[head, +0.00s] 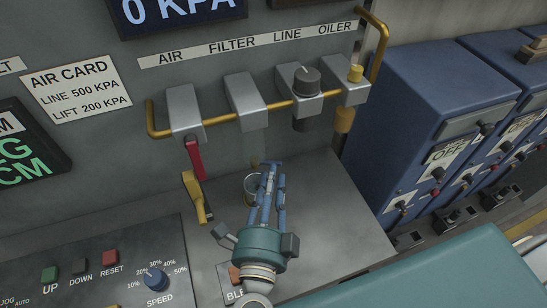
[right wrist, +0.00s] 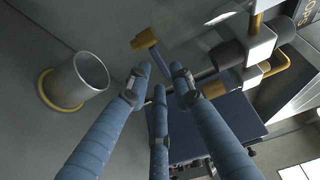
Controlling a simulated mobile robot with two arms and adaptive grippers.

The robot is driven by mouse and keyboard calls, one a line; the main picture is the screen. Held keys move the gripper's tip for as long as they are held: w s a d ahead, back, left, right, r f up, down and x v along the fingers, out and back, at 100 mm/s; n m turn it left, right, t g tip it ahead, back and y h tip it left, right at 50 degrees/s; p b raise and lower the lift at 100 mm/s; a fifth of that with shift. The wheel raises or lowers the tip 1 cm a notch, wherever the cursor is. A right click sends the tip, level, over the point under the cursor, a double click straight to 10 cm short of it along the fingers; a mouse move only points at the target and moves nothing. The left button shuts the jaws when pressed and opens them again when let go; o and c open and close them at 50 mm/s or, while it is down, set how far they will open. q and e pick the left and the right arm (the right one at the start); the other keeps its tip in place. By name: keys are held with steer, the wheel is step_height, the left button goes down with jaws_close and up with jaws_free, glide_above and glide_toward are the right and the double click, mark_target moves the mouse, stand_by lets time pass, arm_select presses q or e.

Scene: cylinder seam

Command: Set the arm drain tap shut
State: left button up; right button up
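Two lever handles hang at the panel left of the gripper in the head view, a red lever (head: 195,160) under the air block and a yellow lever (head: 193,196) below it. No readable label tells which is the drain tap. My right gripper (head: 268,168) is right of both, its three blue fingers pointing toward the wall. My left gripper is not in view.
A clear cup (head: 250,184) stands beside the fingers; its yellow base shows in the right wrist view (right wrist: 48,94). A brass pipe (head: 219,118) with several grey blocks runs above. A button panel (head: 110,270) lies at lower left, blue cabinets (head: 400,105) at right.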

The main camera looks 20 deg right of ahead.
mark_target(274, 161)
steer(key=p+x, duration=0.1)
steer(key=x, duration=0.4)
steer(key=shift+s, duration=0.1)
jaws_close()
